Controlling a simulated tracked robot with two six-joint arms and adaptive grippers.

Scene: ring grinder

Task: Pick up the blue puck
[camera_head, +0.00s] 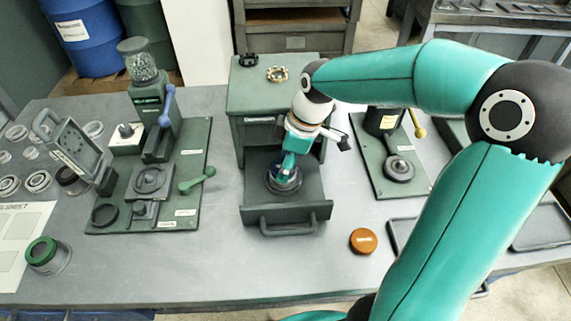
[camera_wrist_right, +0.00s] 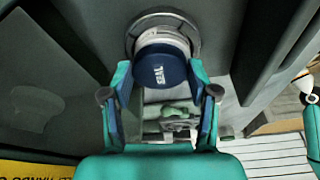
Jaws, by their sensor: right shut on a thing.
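The blue puck (camera_wrist_right: 160,66) is a round blue piece with white lettering, seen in the right wrist view between my right gripper's fingers. In the head view only part of the puck (camera_head: 286,179) shows under the gripper. It is at a round grey seat (camera_wrist_right: 140,22) in the open drawer (camera_head: 256,199) of the green cabinet. My right gripper (camera_wrist_right: 158,80) is shut on the puck, with a finger at each side; in the head view the gripper (camera_head: 287,166) points down into the drawer. I cannot tell whether the puck is lifted clear. My left gripper is not in view.
An orange puck (camera_head: 363,241) lies on the table right of the drawer. A green press with a blue lever (camera_head: 166,106) stands left; a station with a yellow lever (camera_head: 416,124) stands right. The cabinet body (camera_head: 255,95) rises behind the drawer. Bare table lies in front.

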